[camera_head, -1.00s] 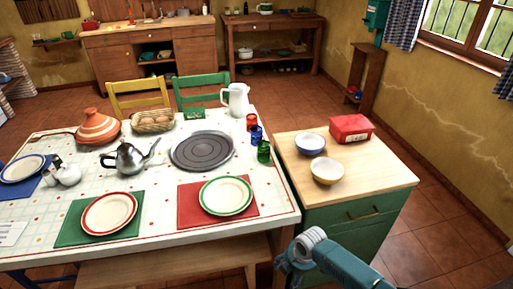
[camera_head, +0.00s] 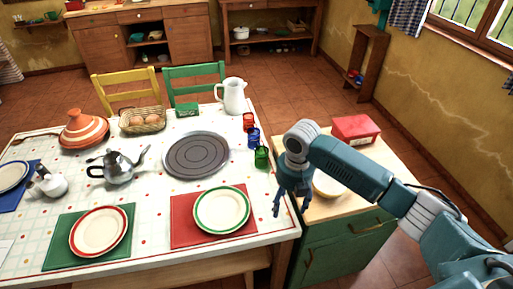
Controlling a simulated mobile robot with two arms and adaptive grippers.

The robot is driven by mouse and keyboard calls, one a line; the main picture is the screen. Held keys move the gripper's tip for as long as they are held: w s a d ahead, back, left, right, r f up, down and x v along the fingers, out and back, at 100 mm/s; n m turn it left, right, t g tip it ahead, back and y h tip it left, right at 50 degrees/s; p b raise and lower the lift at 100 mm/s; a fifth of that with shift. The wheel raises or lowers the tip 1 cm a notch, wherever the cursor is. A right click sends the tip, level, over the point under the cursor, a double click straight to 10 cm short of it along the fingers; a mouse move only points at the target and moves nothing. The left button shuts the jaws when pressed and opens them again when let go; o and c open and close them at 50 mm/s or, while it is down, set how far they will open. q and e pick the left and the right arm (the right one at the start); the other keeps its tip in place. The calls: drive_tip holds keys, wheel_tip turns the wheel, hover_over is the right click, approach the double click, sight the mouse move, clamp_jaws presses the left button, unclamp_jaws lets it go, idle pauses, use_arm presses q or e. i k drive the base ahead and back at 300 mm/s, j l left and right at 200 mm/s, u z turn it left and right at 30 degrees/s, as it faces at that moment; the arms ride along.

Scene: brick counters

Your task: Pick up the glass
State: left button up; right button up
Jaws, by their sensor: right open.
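Three small coloured glasses stand in a row near the right edge of the dining table (camera_head: 150,195): a red glass (camera_head: 248,121), a blue glass (camera_head: 253,138) and a green glass (camera_head: 261,157). The green one is nearest to me. My right gripper (camera_head: 291,208) points down, open and empty, over the gap between the table and the green cabinet. It is to the right of and nearer than the green glass, apart from it. My left gripper is not in view.
A white pitcher (camera_head: 232,95), a dark round tray (camera_head: 196,155) and a green-rimmed plate (camera_head: 221,209) are near the glasses.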

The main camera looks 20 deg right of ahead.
sight(261, 152)
drive_tip(key=i, duration=1)
